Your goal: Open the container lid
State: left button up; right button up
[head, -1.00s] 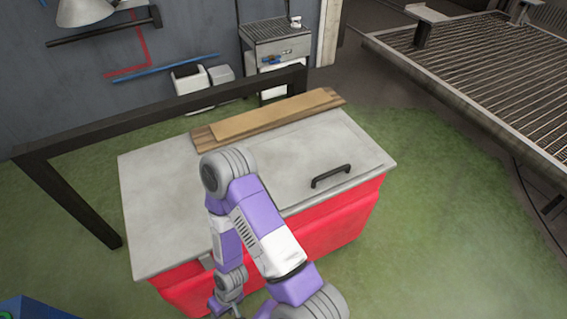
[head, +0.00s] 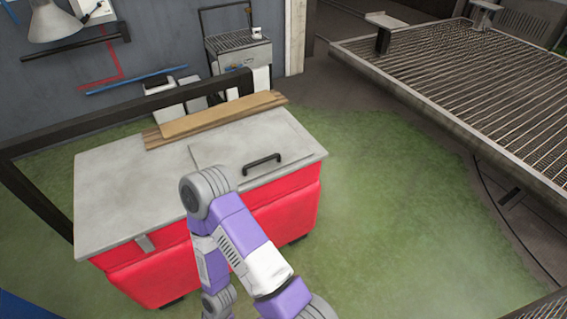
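The container is a red box (head: 290,210) with a grey top (head: 120,180), left of centre in the head view. Its lid (head: 225,150) is a flat grey panel in the right part of the top and lies closed. A black bar handle (head: 262,162) is fixed near the lid's front edge. One purple and white arm of mine rises from the bottom and bends in front of the box, hiding part of its front and of the top's front edge. Its lower end leaves the picture at the bottom, so no gripper shows. Nothing is seen touching the handle.
Wooden planks (head: 215,119) lie along the back of the container's top. A dark metal frame (head: 120,108) stands behind and left of it. A metal grate platform (head: 470,85) is at the upper right. Green floor (head: 390,210) right of the container is clear.

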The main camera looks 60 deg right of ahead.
aim_at(256, 150)
jog(key=z, duration=1.05)
jog(key=i, duration=0.05)
jog(key=z, duration=0.15)
